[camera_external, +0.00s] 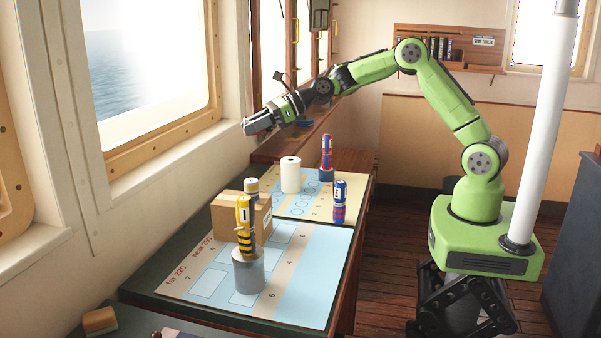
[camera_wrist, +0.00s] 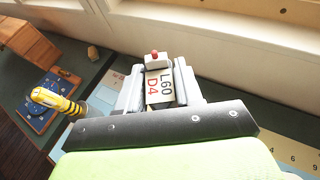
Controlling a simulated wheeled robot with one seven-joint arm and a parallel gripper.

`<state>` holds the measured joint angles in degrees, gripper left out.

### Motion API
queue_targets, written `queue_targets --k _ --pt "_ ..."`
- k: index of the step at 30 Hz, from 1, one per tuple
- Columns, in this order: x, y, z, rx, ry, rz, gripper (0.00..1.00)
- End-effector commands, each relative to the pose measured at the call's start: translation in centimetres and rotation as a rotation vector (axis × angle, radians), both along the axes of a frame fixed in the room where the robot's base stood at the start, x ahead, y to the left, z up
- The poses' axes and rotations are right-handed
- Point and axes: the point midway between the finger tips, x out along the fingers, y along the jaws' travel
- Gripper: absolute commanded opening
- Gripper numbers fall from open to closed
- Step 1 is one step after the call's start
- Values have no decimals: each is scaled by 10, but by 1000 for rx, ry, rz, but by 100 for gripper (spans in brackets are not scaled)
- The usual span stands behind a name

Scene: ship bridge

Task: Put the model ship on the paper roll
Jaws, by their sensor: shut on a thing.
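My gripper (camera_external: 250,127) is raised at the left end of my outstretched arm, near the window wall. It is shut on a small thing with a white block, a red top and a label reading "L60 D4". This looks like the model ship (camera_wrist: 157,62), seen between the fingers in the wrist view; most of it is hidden by the gripper. The paper roll (camera_external: 290,174) is white and stands upright on the table, below and to the right of my gripper in the external view. Its top looks bare. The gripper and held thing are clear of it.
A cardboard box (camera_external: 226,217) stands on the charts, left of the roll. Red-blue bottles (camera_external: 326,152) (camera_external: 340,202) stand right of the roll. The window wall is close to my gripper.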

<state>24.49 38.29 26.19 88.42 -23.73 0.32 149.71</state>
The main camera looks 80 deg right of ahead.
Motion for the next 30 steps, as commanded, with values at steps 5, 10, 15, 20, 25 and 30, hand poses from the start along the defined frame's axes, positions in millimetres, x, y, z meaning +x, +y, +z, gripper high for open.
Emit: queue_targets --k 5,10,15,20,25,30 --pt "5 -108 6 0 3 -244 6" --pt "-4 -177 2 1 1 -398 6" --pt "-16 -221 -2 0 1 -497 6" --pt "-25 -249 -4 1 1 -559 6" --pt "-24 -245 -41 3 4 -552 6" --pt "-24 -244 -62 2 2 -549 6"
